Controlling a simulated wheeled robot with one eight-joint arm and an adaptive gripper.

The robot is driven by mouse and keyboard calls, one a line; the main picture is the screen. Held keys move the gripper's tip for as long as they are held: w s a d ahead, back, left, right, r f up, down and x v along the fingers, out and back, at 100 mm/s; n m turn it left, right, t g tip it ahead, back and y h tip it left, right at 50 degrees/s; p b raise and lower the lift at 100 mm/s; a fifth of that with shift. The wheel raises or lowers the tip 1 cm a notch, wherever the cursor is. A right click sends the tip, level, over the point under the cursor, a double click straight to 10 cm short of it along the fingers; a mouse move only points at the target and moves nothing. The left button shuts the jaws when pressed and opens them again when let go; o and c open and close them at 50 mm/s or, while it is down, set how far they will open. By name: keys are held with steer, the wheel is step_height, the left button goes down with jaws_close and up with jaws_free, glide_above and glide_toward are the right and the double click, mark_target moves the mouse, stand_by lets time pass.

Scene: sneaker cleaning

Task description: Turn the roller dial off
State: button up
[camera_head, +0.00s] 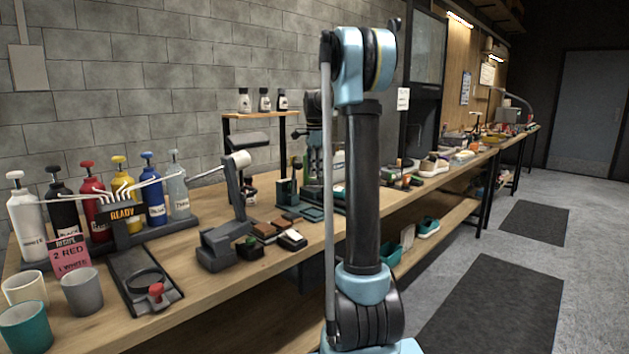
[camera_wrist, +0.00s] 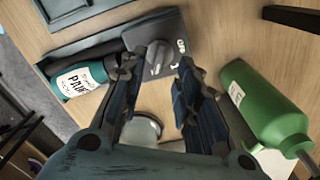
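The roller dial, a dark round knob with a raised grip bar (camera_wrist: 157,57), is on a dark grey plate (camera_wrist: 168,27) in the wrist view. Small white lettering sits to the right of the knob, too small to read surely. My gripper (camera_wrist: 158,72) points at the knob with its fingers spread, one on each side. I see a gap on the right; whether the left finger touches the knob I cannot tell. In the head view my arm stands in front of the bench and hides much of this area, so the dial is not clearly visible there.
In the wrist view, a teal paint bottle (camera_wrist: 82,79) lies left of the plate and a green bottle (camera_wrist: 265,108) is close on the right. A whitish round thing (camera_wrist: 141,130) shows between the fingers. The wooden bench (camera_head: 210,296) holds pump bottles, cups and tools.

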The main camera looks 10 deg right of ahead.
mark_target(314, 183)
steer(key=shift+f, duration=1.8)
steer(key=shift+c, duration=0.2)
jaws_close()
